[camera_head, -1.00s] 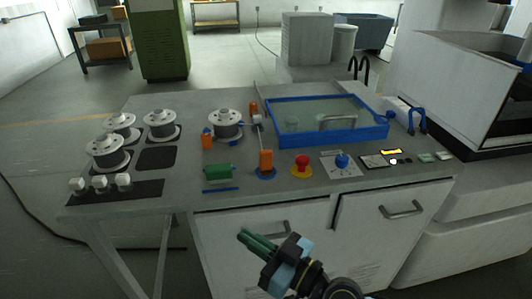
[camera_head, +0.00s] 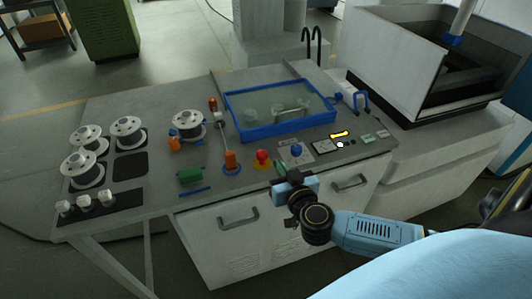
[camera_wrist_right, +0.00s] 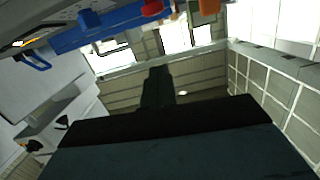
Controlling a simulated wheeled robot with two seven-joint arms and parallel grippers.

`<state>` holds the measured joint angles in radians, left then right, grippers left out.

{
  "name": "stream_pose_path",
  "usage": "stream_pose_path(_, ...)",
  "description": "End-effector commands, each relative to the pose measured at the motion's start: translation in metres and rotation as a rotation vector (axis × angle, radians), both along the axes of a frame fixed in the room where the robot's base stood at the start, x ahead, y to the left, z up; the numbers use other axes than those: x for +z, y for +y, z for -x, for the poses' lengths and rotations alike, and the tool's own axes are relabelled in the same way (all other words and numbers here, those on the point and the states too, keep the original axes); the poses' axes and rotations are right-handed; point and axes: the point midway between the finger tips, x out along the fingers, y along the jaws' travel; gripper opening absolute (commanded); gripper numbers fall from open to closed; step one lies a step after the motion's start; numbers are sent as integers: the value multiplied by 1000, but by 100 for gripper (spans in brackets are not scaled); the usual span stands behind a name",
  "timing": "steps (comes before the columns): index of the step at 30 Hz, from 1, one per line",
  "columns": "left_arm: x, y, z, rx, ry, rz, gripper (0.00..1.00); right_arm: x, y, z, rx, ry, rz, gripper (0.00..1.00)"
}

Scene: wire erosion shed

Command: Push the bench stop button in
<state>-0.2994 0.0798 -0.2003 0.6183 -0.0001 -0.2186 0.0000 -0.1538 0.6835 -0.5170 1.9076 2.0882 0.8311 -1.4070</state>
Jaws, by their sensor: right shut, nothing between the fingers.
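The bench stop button (camera_head: 262,155) is a red mushroom head on a yellow ring near the front edge of the grey bench. It also shows in the right wrist view as a red shape (camera_wrist_right: 152,8) at the top edge. My right gripper (camera_head: 282,177) is shut and empty, at the bench's front edge, just right of and nearer than the button. It looks apart from the button. In the right wrist view its dark fingers (camera_wrist_right: 158,88) point up the picture, towards the button's side. My left gripper is not in view.
A blue knob (camera_head: 296,150) sits right of the button and an orange post (camera_head: 231,161) left of it. Behind is a blue-framed glass tray (camera_head: 280,137). White spools (camera_head: 128,131) stand at the left. Drawer handles (camera_head: 238,219) stick out below the bench top.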

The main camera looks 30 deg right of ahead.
Motion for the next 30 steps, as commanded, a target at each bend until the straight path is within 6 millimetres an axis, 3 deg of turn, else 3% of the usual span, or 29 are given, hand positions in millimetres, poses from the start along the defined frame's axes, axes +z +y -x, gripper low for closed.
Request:
stream_pose_path(8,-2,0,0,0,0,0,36,-1,-3,-15,1,-4,0,0)
stream_pose_path(21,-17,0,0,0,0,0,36,-13,-22,-102,1,-4,-1,0)
stream_pose_path(24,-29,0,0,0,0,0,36,-36,-20,-100,2,1,-1,0)
stream_pose_path(30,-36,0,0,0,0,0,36,-50,-20,-102,2,-1,-1,0)
